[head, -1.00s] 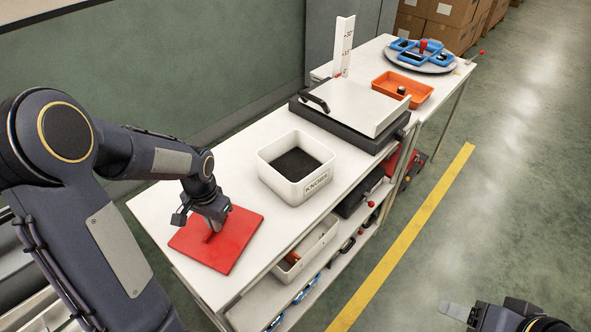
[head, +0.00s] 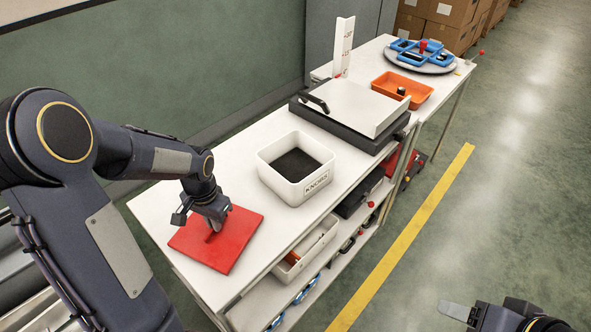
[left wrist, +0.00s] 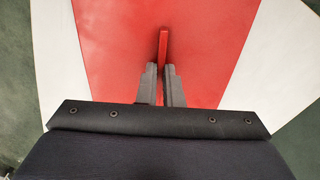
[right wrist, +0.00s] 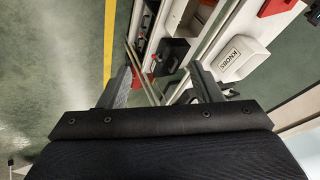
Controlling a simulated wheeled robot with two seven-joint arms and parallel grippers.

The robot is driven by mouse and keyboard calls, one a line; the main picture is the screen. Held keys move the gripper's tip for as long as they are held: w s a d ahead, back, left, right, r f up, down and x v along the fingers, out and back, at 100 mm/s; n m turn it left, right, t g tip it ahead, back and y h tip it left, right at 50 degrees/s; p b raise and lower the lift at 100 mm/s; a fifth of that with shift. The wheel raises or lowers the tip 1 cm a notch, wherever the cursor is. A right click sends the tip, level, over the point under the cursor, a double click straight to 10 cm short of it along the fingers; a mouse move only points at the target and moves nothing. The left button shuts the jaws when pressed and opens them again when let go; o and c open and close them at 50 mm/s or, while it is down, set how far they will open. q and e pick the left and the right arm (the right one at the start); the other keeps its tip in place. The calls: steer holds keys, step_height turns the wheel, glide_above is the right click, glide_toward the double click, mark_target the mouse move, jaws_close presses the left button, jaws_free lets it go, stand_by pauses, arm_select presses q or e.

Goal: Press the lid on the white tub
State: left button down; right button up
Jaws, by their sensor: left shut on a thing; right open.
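The white tub (head: 310,187) stands open on the white bench, with a dark inside and a "KNOBS" label on its front. It also shows in the right wrist view (right wrist: 247,58). The red lid (head: 238,247) lies flat on the bench to the left of the tub, apart from it. My left gripper (head: 211,226) is over the lid, and in the left wrist view (left wrist: 164,72) its fingers are shut on the lid's upright red rib. My right gripper (head: 457,312) is open and empty, out over the floor to the right of the bench.
A grey machine with a white plate (head: 350,104) stands behind the tub. An orange tray (head: 418,91) and a turntable with blue frames (head: 440,66) are farther back. A lower shelf holds a white bin (head: 312,250). The floor right of the bench is clear.

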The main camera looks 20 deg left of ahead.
arm_select(q)
steer(key=shift+r+p, duration=1.7)
steer(key=shift+r, duration=0.65)
